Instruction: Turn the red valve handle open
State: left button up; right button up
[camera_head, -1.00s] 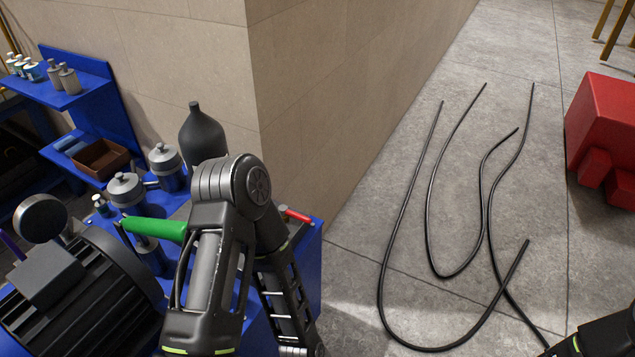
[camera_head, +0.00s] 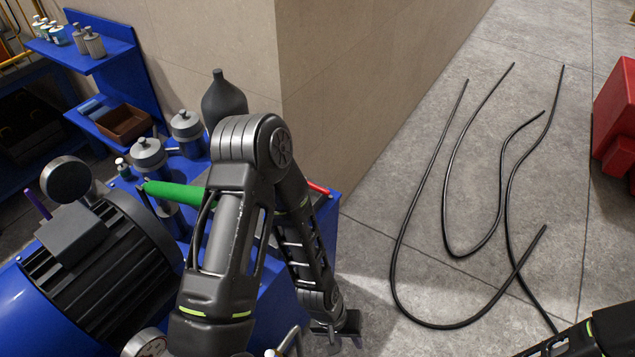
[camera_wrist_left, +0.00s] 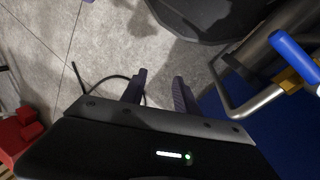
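A red handle (camera_head: 318,188) shows behind my left arm at the right edge of the blue machine, and the arm hides part of it. I cannot tell its valve body or how far it is turned. My left gripper (camera_head: 338,328) hangs low at the machine's right side, below and apart from the red handle. In the left wrist view the left gripper (camera_wrist_left: 158,78) has its two fingers apart with nothing between them, over the grey floor. The red handle does not show there. Only part of my right arm shows at the lower right; its gripper is out of view.
The blue machine (camera_head: 330,232) carries a green handle (camera_head: 172,194), a motor (camera_head: 98,268) and grey canisters. A blue lever (camera_wrist_left: 296,56) and metal pipe (camera_wrist_left: 262,103) are right of the left fingers. Black hoses (camera_head: 450,325) lie on the floor; a red block (camera_head: 615,120) stands right.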

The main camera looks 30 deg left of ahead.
pick_arm(q)
jog(key=w+a+r+n+y+p, duration=0.1)
jog(key=w+a+r+n, duration=0.1)
jog(key=w+a+r, duration=0.3)
jog(key=w+a+r+n+y+p, duration=0.1)
jog(key=w+a+n, duration=0.2)
jog(key=w, duration=0.5)
jog(key=n+t+y+p, duration=0.1)
jog(key=n+p, duration=0.1)
jog(key=n, duration=0.6)
send_near(321, 188)
jog(key=shift+s+d+f, duration=0.1)
jog(key=shift+s+f, duration=0.1)
jog(key=shift+w+d+f+p, duration=0.15)
jog(key=shift+w+f, duration=0.1)
jog(key=shift+f, duration=1.05)
jog(key=shift+w+a+f+p, duration=0.1)
jog(key=shift+w+f+p, duration=0.15)
jog(key=shift+f, duration=1.05)
jog(key=shift+w+d+f+p, duration=0.1)
jog(key=shift+w+f, duration=0.2)
jog(key=shift+f, duration=1)
grip_shut()
